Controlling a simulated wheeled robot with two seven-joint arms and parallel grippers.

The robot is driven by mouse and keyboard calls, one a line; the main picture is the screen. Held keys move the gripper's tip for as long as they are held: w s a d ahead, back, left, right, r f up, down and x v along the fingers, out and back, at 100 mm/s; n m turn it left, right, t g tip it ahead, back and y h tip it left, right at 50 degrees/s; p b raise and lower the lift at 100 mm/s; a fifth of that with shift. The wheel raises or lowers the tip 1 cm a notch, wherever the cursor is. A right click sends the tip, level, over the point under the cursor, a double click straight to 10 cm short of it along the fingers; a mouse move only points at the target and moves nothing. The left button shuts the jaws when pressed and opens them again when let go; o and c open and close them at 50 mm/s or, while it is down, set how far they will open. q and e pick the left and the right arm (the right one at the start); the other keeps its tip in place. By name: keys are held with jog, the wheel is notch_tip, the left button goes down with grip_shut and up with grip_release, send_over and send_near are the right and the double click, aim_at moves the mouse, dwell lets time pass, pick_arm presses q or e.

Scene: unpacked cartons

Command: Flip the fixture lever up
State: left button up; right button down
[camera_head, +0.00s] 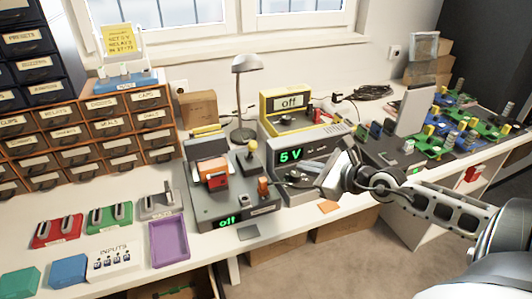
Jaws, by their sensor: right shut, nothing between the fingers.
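A dark grey fixture (240,207) stands at the front middle of the bench. Its green display (227,222) reads "off". An orange-and-red block (213,176) sits on it. A yellow-topped upright piece (252,150) stands at its back right, and a small orange-topped lever (263,188) stands up at its right side. I cannot tell for sure which of these is the task's lever. My right gripper (302,184) comes in from the right, shut and empty, just right of the orange-topped lever, in front of the power supply. They look apart. My left gripper is out of view.
The grey power supply (318,148) reads "5 V", with a yellow-framed box (288,103) reading "off" behind it. A purple tray (169,243) lies left of the fixture. A lamp (245,65) stands behind. Green boards (432,146) and a grey upright panel (413,108) are right.

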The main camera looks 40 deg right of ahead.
send_near(251, 151)
notch_tip(251, 151, down, 4)
jog(key=w+d, duration=0.2)
jog(key=shift+w+a+r, duration=0.35)
jog(key=shift+w, duration=0.25)
jog(key=shift+w+a+r, duration=0.3)
jog(key=shift+w+a, duration=0.05)
jog(key=shift+w, duration=0.2)
jog(key=shift+w+a+r+p, duration=0.1)
jog(key=shift+w+a+p, duration=0.2)
jog(key=shift+w, duration=0.2)
jog(key=shift+w, duration=0.1)
